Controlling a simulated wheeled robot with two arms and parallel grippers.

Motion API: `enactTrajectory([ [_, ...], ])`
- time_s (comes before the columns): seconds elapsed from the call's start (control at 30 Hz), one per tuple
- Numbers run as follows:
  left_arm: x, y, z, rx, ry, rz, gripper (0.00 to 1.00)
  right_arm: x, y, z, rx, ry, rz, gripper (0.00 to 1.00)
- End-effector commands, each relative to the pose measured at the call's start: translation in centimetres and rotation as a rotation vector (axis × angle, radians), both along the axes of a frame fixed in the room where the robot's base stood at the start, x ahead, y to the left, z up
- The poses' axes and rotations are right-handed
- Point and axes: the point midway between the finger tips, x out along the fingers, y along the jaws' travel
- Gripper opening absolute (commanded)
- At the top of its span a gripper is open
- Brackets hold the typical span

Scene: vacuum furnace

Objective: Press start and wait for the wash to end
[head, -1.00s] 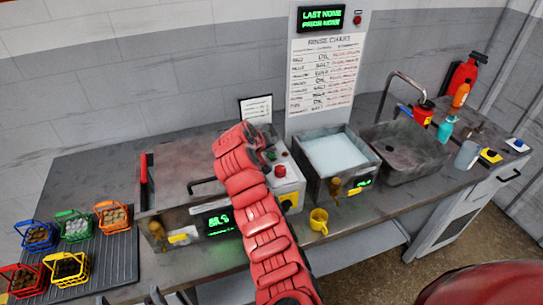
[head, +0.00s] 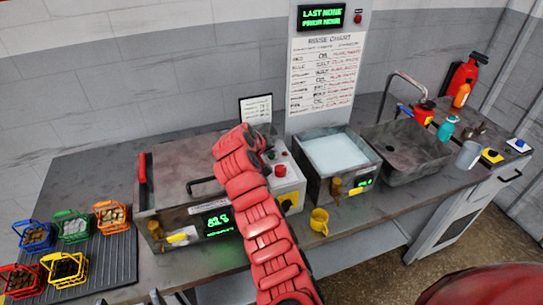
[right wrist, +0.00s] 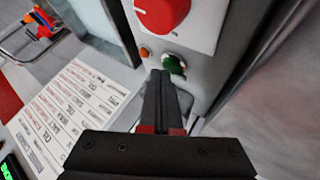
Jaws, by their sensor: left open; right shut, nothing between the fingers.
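The washer (head: 175,175) is a grey metal tank with a flat top, a red handle and a green-lit display (head: 219,223) whose text is too blurred to read. Its control box (head: 290,184) carries a red knob (head: 280,171), which also shows in the right wrist view (right wrist: 160,12). Below it there are a green button (right wrist: 174,64) and a small orange light (right wrist: 145,52). My right gripper (right wrist: 160,76) is shut and empty, its tips close to the green button; contact cannot be told. My left gripper (head: 128,299) is open at the bottom edge, mostly out of frame.
Several coloured baskets stand on a ribbed mat (head: 120,265) at left. A water-filled tank (head: 336,152), a yellow mug (head: 319,220) and a sink (head: 405,150) are to the right. A rinse chart (head: 322,80) stands behind, under a green-lit sign (head: 321,17).

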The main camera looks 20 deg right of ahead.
Motion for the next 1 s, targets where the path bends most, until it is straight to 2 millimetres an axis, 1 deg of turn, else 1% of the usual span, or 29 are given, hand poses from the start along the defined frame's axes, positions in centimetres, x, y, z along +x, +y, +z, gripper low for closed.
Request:
enactTrajectory([
  [0.43, 0.0, 0.0, -0.5, 0.000, 0.000, 0.000, 0.95, 0.0, 0.0, -0.6, 0.000, 0.001, -0.001, 0.00],
  [0.7, 0.0, 0.0, -0.5, 0.000, 0.000, 0.000, 0.95, 0.0, 0.0, -0.6, 0.000, 0.001, -0.001, 0.00],
  [0.83, 0.0, 0.0, -0.4, 0.000, 0.000, 0.000, 0.95, 0.0, 0.0, -0.3, 0.001, 0.001, 0.000, 0.00],
  [1.0, 0.0, 0.0, -0.2, 0.000, 0.000, 0.000, 0.95, 0.0, 0.0, 0.5, 0.002, 0.000, -0.001, 0.00],
])
